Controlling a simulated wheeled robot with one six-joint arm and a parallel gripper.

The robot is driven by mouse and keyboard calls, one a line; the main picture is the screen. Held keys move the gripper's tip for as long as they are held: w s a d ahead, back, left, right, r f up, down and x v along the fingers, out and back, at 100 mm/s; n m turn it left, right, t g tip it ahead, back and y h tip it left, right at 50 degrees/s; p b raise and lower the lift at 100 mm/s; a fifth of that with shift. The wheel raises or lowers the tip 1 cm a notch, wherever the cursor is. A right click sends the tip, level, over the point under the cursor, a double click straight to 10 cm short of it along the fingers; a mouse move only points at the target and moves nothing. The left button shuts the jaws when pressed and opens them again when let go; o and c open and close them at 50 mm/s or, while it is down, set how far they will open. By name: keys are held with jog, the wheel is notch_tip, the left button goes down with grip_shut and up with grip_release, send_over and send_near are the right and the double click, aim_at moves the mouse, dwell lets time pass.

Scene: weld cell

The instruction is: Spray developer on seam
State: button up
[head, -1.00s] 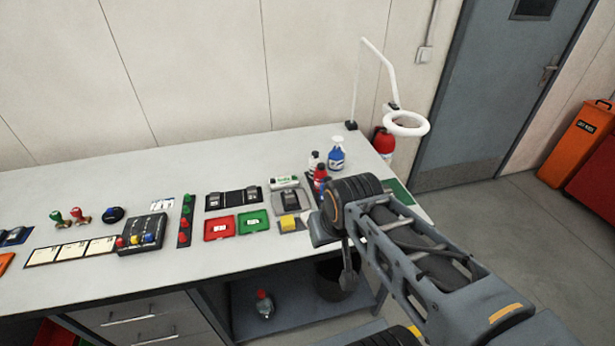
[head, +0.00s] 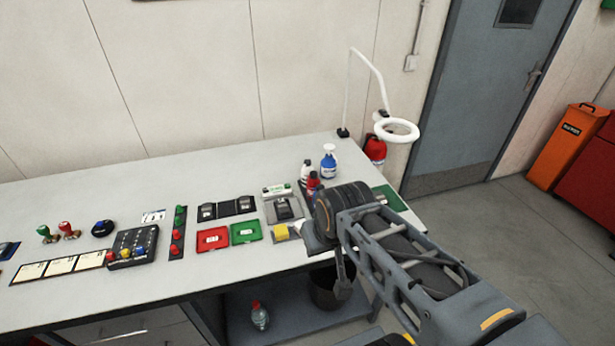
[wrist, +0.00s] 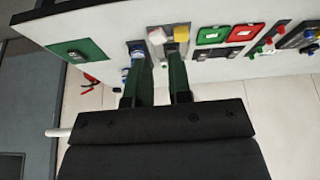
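A white bottle (head: 305,171) and a red bottle (head: 313,183) stand close together on the bench, with a blue spray bottle (head: 328,163) just behind. I cannot read which holds developer. A green mat (head: 391,199) lies at the bench's right end, partly behind my arm; in the wrist view a small dark plate (wrist: 74,52) lies on it. No seam can be made out. Blue-and-white bottle parts (wrist: 137,50) show beside the left finger. In the head view my arm hides the fingertips.
Red (head: 212,239) and green (head: 246,233) trays, a yellow block (head: 281,232) and a button box (head: 133,246) sit on the bench left of the bottles. A white ring lamp (head: 396,130) rises behind. A red extinguisher (head: 375,149) stands beyond the edge.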

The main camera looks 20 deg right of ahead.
grip_shut()
dwell(1.1)
